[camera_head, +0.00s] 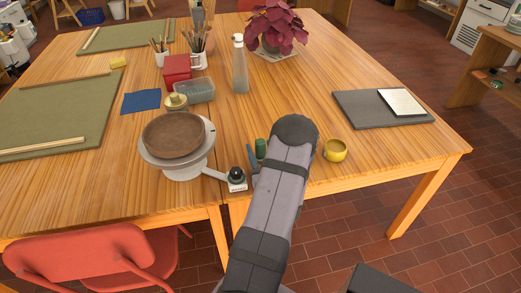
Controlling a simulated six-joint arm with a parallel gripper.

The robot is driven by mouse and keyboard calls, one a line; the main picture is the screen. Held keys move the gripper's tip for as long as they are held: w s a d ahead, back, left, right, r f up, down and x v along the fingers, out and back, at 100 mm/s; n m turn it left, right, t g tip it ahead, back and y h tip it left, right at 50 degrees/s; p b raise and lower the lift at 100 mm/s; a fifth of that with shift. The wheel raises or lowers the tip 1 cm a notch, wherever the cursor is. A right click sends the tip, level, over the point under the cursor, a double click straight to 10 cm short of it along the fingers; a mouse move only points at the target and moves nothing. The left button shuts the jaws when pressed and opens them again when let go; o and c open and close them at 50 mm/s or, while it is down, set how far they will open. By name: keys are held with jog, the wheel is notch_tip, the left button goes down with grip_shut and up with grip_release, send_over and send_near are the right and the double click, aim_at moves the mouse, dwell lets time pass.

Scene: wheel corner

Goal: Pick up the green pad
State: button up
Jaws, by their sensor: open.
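A small dark green thing (261,148), perhaps the green pad, shows on the table just left of my arm's dark rounded joint. It looks upright, and my arm may hide part of it. My arm reaches up from the bottom of the picture over the table's front edge.
The wheel with a brown round top (174,136) stands left of my arm, its black knob (236,174) close by. A yellow cup (335,150) stands right. A clear bottle (240,66) stands behind. A grey board (383,110) lies right. Large green mats (45,118) lie left.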

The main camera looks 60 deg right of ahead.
jog(key=shift+w+d, duration=0.15)
jog(key=c, duration=1.1)
jog(key=shift+r, duration=0.2)
jog(key=shift+r, duration=4.8)
